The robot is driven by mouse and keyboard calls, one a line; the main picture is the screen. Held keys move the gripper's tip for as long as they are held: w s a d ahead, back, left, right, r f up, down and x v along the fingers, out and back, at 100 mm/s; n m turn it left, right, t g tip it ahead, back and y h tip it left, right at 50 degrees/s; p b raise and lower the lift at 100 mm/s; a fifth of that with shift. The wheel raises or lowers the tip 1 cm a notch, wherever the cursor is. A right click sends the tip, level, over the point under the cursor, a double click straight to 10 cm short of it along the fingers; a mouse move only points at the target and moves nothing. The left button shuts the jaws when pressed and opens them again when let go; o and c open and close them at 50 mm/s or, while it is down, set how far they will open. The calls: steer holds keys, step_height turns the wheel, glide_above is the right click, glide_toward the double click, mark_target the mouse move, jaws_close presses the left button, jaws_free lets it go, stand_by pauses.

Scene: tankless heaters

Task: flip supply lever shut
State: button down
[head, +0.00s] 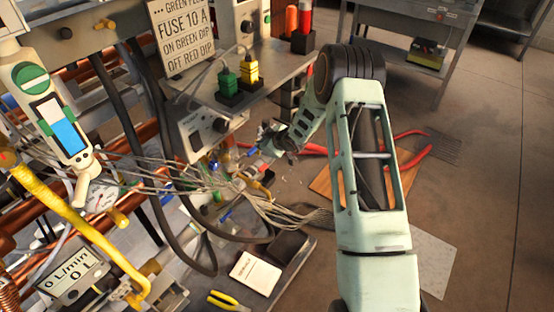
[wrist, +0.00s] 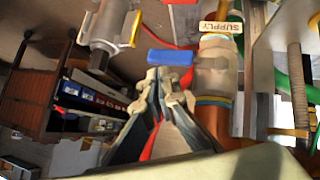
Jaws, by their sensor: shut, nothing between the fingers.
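The supply valve (wrist: 215,68) is a pale metal body on a copper pipe, in the wrist view right of centre. A tag reading SUPPLY (wrist: 221,27) sits at its top. Its blue lever (wrist: 170,57) sticks out to the left, crosswise to the pipe. My gripper (wrist: 162,76) is shut and empty, its fingertips just below the lever; I cannot tell whether they touch it. In the head view my gripper (head: 272,142) is at the cluttered pipework beside the bench, where the supply lever cannot be clearly made out.
A grey pipe fitting (wrist: 105,25) is left of the valve, and green and orange pipes stand to its right. In the head view, grey cables (head: 215,182) and a shelf with green and yellow plugs (head: 250,72) are close to my gripper.

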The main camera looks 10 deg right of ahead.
steer(key=s+d+r, duration=0.1)
steer(key=s+d, duration=0.5)
steer(key=s, duration=0.6)
steer(key=shift+r, duration=0.25)
steer(key=shift+s, duration=0.1)
